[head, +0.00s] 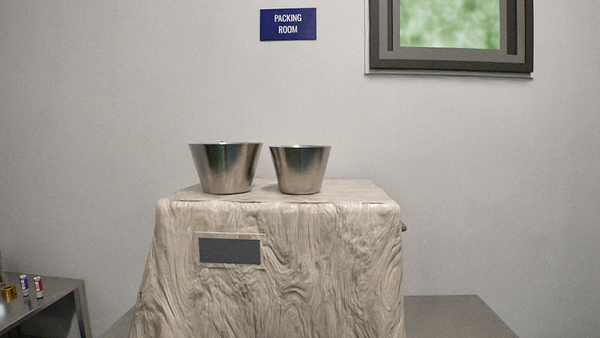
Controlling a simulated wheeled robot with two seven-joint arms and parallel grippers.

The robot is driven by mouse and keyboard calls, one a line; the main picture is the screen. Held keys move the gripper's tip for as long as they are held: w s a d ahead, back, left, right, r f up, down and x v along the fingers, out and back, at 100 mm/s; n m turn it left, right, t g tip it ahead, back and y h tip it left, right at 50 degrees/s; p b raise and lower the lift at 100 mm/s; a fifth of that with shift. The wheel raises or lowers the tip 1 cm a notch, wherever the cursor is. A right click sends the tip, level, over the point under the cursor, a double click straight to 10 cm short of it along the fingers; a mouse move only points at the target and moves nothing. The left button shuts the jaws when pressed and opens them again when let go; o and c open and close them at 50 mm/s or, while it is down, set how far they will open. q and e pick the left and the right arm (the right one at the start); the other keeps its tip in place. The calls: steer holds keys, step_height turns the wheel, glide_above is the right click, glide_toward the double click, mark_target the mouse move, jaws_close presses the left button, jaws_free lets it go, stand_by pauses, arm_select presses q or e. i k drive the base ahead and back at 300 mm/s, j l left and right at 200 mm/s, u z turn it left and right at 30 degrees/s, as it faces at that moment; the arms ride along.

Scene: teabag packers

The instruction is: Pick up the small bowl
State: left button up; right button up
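Two shiny metal bowls with flared sides stand upright, side by side, on a cloth-like draped block in the head view. The small bowl (300,171) is the right one. It is a little lower and narrower than the larger bowl (226,169) on its left. A narrow gap separates the two rims. Both stand on the flat top of the beige, wood-grained block (330,240). The insides of the bowls are mostly hidden at this low angle. Neither of my grippers shows in the head view.
A dark panel (230,250) sits in the block's front. A grey surface (445,315) lies behind it at lower right. The block's top right of the small bowl is clear.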

mark_target(299, 169)
steer(key=i+l+u, duration=0.4)
steer(key=i, duration=0.25)
steer(key=i+l+u, duration=0.35)
steer(key=i+l, duration=0.2)
